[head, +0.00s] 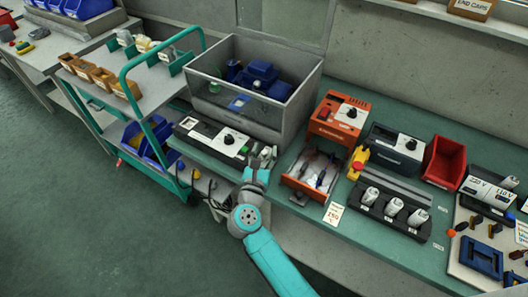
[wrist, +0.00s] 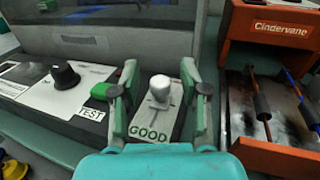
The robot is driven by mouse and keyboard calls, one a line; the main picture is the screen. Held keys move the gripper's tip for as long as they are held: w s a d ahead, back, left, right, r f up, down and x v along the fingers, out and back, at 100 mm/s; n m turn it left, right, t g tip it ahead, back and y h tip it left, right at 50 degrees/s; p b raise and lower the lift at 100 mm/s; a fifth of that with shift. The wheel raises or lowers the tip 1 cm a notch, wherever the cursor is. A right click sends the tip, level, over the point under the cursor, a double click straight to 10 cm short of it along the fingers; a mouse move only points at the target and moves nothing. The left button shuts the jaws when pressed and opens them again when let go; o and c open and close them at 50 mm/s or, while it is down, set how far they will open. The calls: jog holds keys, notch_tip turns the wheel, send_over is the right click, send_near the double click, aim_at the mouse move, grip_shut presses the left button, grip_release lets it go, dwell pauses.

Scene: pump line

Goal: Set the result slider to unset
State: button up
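The result slider (wrist: 160,86) has a white knob on a short stem, standing on a pale plate marked GOOD at its near end. Any marking at its far end is not visible, and I cannot tell its exact setting. My gripper (wrist: 159,80) is open, with one grey-green finger on each side of the knob and visible gaps between. In the head view my gripper (head: 262,160) is over the right end of the tester panel (head: 207,137) and hides most of the slider there.
A green TEST button (wrist: 102,91) and a black dial (wrist: 65,75) lie left of the slider. A clear-fronted grey bin (head: 245,108) stands behind. An orange Cindervane unit (wrist: 270,25) with a tool tray (head: 312,172) is to the right.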

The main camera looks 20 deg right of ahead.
jog(key=v, duration=1.2)
dwell(0.4)
jog(key=s+d+r+n+t+y, duration=0.2)
jog(key=s+d+n+t, duration=0.15)
jog(key=s+n, duration=0.55)
jog(key=s+d+r+n+t+y, duration=0.2)
jog(key=s+d+n+t, duration=0.15)
jog(key=s+n, duration=0.5)
jog(key=s+a+f+n+g+y, duration=0.2)
jog(key=s+n+g+y, duration=0.4)
jog(key=s+n, duration=1.1)
jog(key=f+n, duration=0.1)
jog(key=n, duration=0.7)
jog(key=shift+s+f+n+g+y, duration=0.25)
jog(key=shift+s+n+g+y, duration=0.05)
jog(key=shift+s+n+g, duration=0.1)
